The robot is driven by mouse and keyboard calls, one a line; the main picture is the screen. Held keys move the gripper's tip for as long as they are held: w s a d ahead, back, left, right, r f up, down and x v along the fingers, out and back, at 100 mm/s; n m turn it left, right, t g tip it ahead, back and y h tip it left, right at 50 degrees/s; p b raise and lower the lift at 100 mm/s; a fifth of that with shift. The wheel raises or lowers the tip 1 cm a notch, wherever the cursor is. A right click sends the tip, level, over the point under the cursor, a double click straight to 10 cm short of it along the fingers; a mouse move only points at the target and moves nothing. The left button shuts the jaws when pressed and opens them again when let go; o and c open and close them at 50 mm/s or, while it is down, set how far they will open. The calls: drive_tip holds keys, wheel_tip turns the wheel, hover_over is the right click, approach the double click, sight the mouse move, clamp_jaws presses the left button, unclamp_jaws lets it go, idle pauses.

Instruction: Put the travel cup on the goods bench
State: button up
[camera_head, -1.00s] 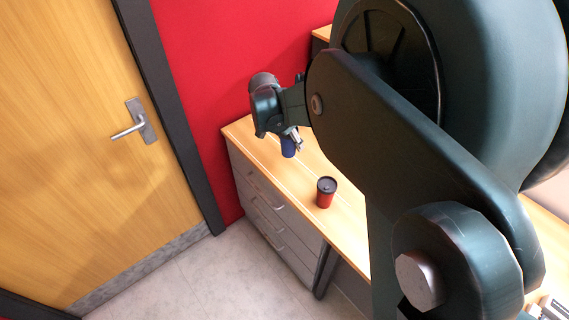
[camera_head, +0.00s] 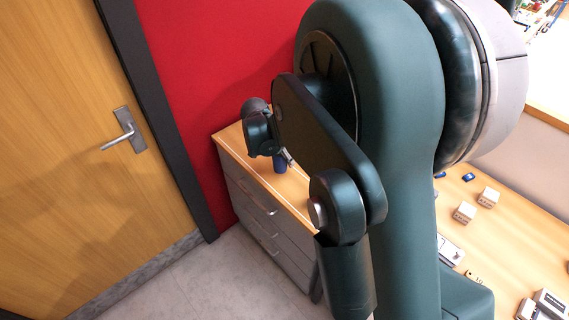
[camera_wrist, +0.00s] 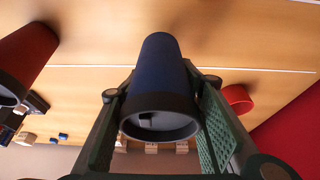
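A dark blue cup (camera_head: 280,166) stands on the wooden top of a drawer unit, partly hidden by my gripper. In the wrist view the blue cup (camera_wrist: 160,75) has a dark rim or lid and lies between my two fingers. My gripper (camera_head: 287,157) is at the cup and looks open around it; finger contact is unclear. It also shows in the wrist view (camera_wrist: 163,88). A red cup (camera_wrist: 25,55) with a dark lid is at the left of the wrist view, apart from my fingers. My arm hides it in the head view. I cannot tell which bench is the goods bench.
The drawer unit (camera_head: 262,218) stands by a red wall and a wooden door (camera_head: 60,130). A bench (camera_head: 490,235) at the right holds white blocks (camera_head: 464,212) and small devices. A round red thing (camera_wrist: 238,98) is right of my fingers in the wrist view.

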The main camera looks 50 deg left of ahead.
sight(285, 163)
drive_tip(key=shift+f, duration=1.7)
drive_tip(key=shift+f, duration=0.2)
drive_tip(key=o, duration=0.7)
drive_tip(key=shift+c, duration=0.2)
drive_tip(key=shift+r, duration=0.15)
drive_tip(key=shift+v, duration=6.1)
drive_tip(key=shift+w, duration=0.1)
